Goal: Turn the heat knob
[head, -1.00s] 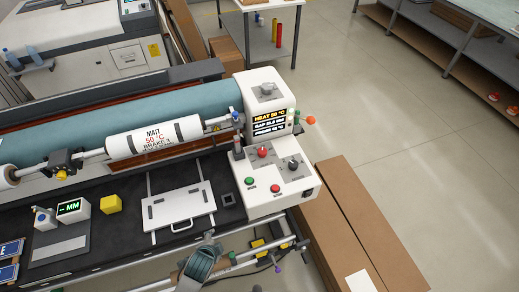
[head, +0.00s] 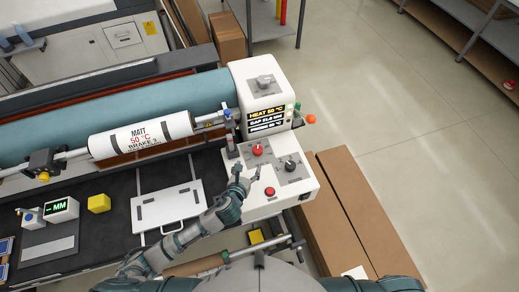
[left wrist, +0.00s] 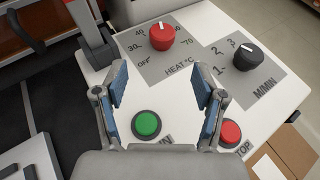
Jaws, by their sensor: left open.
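The red heat knob (head: 258,150) sits on the white control panel (head: 262,208) at the machine's right end. In the left wrist view the red knob (left wrist: 162,36) stands on a grey plate marked HEAT °C, with OFF, 30, 40 and 70 visible around it. My left gripper (head: 248,172) is over the panel, just short of the knob. In the left wrist view its open, empty fingers (left wrist: 161,88) point towards the knob, apart from it. The display (head: 266,115) reads HEAT 50 °C. My right gripper is not in view.
A black M/MIN knob (left wrist: 247,55) is right of the heat knob. A green button (left wrist: 146,125) and a red STOP button (left wrist: 230,133) lie nearer. A grey upright bracket (left wrist: 92,32) stands left of the heat knob. Cardboard boxes (head: 345,200) lie right of the machine.

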